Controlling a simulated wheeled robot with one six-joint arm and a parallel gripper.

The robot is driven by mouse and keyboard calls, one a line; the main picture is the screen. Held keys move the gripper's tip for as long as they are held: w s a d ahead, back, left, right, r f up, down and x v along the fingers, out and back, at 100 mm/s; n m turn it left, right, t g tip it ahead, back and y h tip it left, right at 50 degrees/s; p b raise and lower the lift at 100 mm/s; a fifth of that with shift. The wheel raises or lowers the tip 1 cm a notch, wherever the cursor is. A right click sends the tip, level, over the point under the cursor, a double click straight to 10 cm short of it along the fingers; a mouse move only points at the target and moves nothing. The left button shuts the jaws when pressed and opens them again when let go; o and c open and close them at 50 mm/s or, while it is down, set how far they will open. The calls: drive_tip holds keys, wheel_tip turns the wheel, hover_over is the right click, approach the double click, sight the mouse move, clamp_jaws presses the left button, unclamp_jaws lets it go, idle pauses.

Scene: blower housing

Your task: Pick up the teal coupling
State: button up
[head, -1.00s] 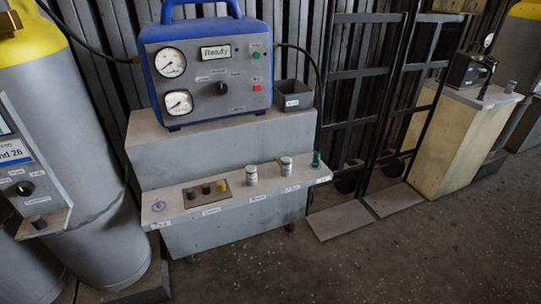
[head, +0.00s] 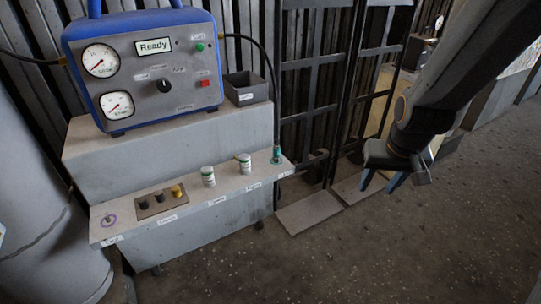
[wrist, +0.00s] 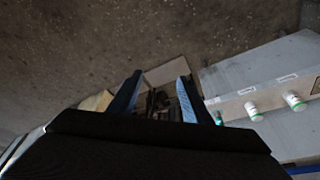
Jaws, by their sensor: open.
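The teal coupling (head: 276,155) stands upright at the right end of the narrow front ledge (head: 228,190). It shows as a small teal spot in the wrist view (wrist: 218,117), just right of the right finger and partly cut off by it. My gripper (head: 382,186) hangs in the air to the right of the ledge, over the floor, pointing down. Its two blue fingers are apart in the wrist view (wrist: 158,95), with nothing between them but floor and plates far below. It is clear of the coupling.
Two white-and-green canisters (head: 208,176) (head: 244,164) stand on the ledge left of the coupling. A holder with dark and yellow fittings (head: 160,199) is further left. The blue gauge unit (head: 150,68) and a grey bin (head: 245,88) sit behind, higher up. A black hose (head: 268,75) hangs down near the coupling.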

drive_tip(key=w+a+f+n+t+b, duration=0.1)
drive_tip(key=w+a+f+t, duration=0.15)
drive_tip(key=w, duration=0.25)
drive_tip(key=w+a+f+t+b, duration=0.1)
drive_tip(key=w+a+f, duration=0.15)
drive_tip(key=w, duration=0.35)
drive_tip(key=n+t+y+b, duration=0.4)
drive_tip(key=t+y+b, duration=0.2)
drive_tip(key=t, duration=0.4)
approach(278, 154)
drive_tip(key=x, duration=1.1)
drive_tip(key=shift+w+a+f+b, duration=0.15)
drive_tip(key=shift+w+a+b, duration=0.1)
drive_tip(key=shift+b, duration=0.1)
clamp_jaws()
